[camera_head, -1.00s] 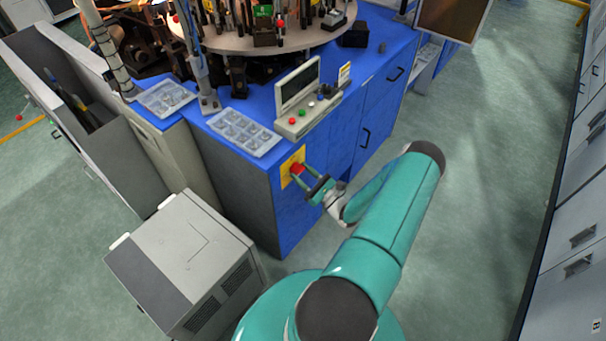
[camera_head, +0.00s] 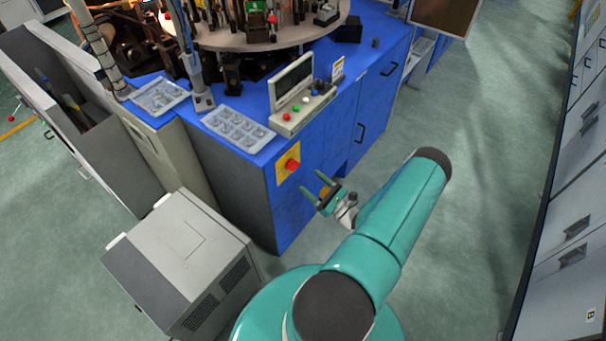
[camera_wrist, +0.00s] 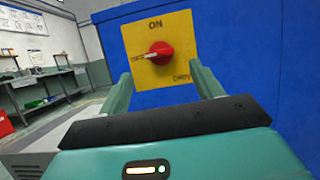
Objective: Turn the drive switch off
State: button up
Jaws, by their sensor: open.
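The drive switch is a red knob (camera_head: 291,165) on a yellow plate (camera_head: 281,178) on the side of the blue cabinet. In the wrist view the red knob (camera_wrist: 161,52) sits mid-plate, its narrow part pointing left toward a small label I cannot read clearly. "ON" is printed at the top of the yellow plate (camera_wrist: 178,24), and another label, partly unclear, is at lower right. My gripper (camera_head: 321,184) is open and empty, apart from the knob, to its right in the head view. In the wrist view its two fingers (camera_wrist: 161,72) stand either side below the knob.
A control box (camera_head: 300,100) with coloured buttons and a clear tray (camera_head: 237,130) lie on the blue cabinet top (camera_head: 200,110). A grey box unit (camera_head: 185,260) stands on the floor at left. Open floor (camera_head: 470,200) lies to the right.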

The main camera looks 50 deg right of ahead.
jog(key=v, duration=0.6)
jog(key=shift+s+f, duration=0.15)
jog(key=shift+s, duration=0.25)
jog(key=w+a+r+n+g+y, duration=0.55)
jog(key=a+r+n+g, duration=0.4)
jog(key=r, duration=0.35)
jog(key=w+a+r+n+g+y, duration=0.55)
jog(key=a+r+n+g, duration=0.25)
jog(key=r+n+g, duration=0.3)
jog(key=s+a+r+n+t+h, duration=0.1)
jog(key=s+a+r+n+h, duration=0.2)
jog(key=a+r, duration=0.3)
jog(key=s+a+r+n+t+h, duration=0.1)
jog(key=s+a+r+n+h, duration=0.2)
jog(key=r, duration=0.6)
jog(key=s+a+r+n+t+h, duration=0.1)
jog(key=s+a+r+n+h, duration=0.3)
jog(key=a+r+n+h, duration=0.3)
jog(key=shift+a+r+n+t, duration=0.4)
jog(key=shift+a+n, duration=0.25)
jog(key=shift+a, duration=0.25)
